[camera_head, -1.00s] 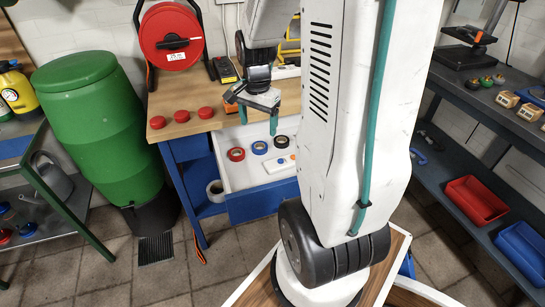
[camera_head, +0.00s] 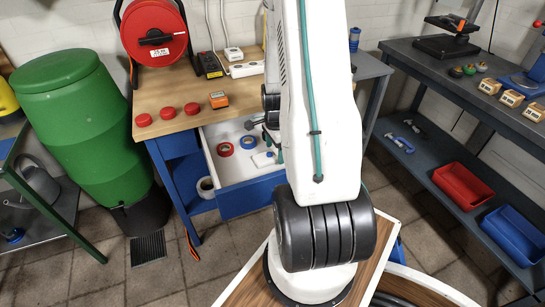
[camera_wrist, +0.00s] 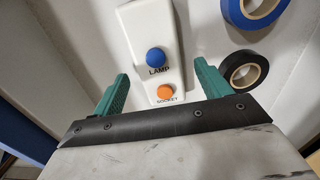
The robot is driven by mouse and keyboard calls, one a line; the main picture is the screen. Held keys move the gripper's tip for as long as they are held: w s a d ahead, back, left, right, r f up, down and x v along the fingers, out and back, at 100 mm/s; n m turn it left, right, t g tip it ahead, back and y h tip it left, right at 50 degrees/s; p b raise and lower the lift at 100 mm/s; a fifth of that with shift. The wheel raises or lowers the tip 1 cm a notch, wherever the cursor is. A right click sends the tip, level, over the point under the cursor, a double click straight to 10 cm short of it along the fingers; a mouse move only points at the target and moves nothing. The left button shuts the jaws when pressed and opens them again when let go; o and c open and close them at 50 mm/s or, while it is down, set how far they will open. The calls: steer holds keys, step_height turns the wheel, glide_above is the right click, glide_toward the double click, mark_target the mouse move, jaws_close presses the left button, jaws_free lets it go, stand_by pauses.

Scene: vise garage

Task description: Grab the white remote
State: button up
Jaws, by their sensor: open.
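The white remote (camera_wrist: 151,36) lies in the open drawer (camera_head: 236,201). It has a blue button marked LAMP and an orange button marked SOCKET. In the head view the remote (camera_head: 262,160) is small and partly covered by my arm. My gripper (camera_wrist: 161,80) is open, with one teal finger to each side of the remote's near end in the wrist view. Nothing is held. In the head view my gripper (camera_head: 273,147) is low over the drawer, mostly hidden behind my arm. Whether the fingers touch the remote cannot be told.
Blue tape (camera_wrist: 253,10) and black tape (camera_wrist: 244,72) lie right of the remote, the black roll close to the right finger. Red tape (camera_head: 225,149) lies left in the drawer. The drawer's walls surround them. Red caps (camera_head: 168,113) and an orange device (camera_head: 218,100) sit on the bench.

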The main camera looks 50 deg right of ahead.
steer(key=shift+f, duration=0.6)
steer(key=c, duration=1.1)
